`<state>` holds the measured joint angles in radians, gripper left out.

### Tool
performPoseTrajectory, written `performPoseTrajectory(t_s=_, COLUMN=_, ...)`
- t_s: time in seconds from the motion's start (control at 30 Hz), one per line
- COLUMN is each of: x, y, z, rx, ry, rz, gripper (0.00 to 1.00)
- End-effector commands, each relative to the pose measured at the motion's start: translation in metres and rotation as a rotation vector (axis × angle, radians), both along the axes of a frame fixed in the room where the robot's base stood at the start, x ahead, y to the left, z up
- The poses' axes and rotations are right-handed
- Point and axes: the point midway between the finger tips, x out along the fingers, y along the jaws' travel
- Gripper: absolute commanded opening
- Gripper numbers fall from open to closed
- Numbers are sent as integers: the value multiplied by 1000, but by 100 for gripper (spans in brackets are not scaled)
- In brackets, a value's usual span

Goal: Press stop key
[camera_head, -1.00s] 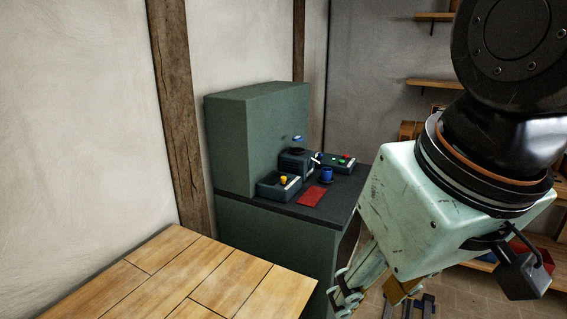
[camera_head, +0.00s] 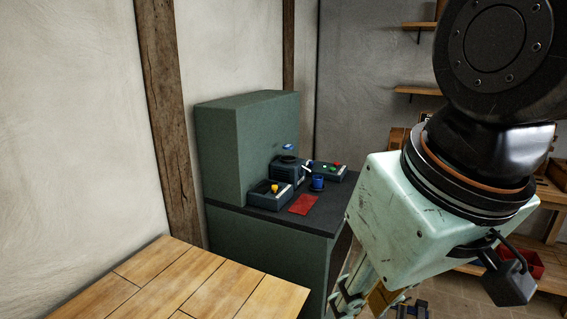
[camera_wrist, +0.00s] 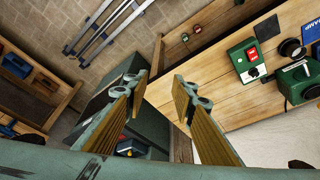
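In the head view, a dark control box (camera_head: 327,172) with small red and green buttons sits at the back of a dark green cabinet's top. A second dark box (camera_head: 266,196) with a yellow knob sits nearer the front. No stop label is readable. My gripper (camera_head: 352,302) hangs at the lower right, apart from the cabinet, its fingers partly cut off by the frame edge. In the wrist view, my gripper (camera_wrist: 160,86) is open and empty, with a clear gap between its fingers. A green box (camera_wrist: 248,62) with a red switch and a dark knob also shows there.
The green cabinet (camera_head: 248,150) has a tall back block. A blue cup (camera_head: 317,183) and a red sheet (camera_head: 303,205) are on its top. A wooden table (camera_head: 200,285) fills the lower left. In the wrist view, a wooden bench (camera_wrist: 205,85) carries the green box and other green equipment.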

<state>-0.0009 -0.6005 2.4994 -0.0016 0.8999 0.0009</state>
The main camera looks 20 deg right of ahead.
Motion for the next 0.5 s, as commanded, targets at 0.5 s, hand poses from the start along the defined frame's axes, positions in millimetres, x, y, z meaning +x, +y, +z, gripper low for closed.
performPoseTrajectory(t_s=0.5, x=0, y=0, z=0, rx=0, ry=0, rz=0, gripper=0)
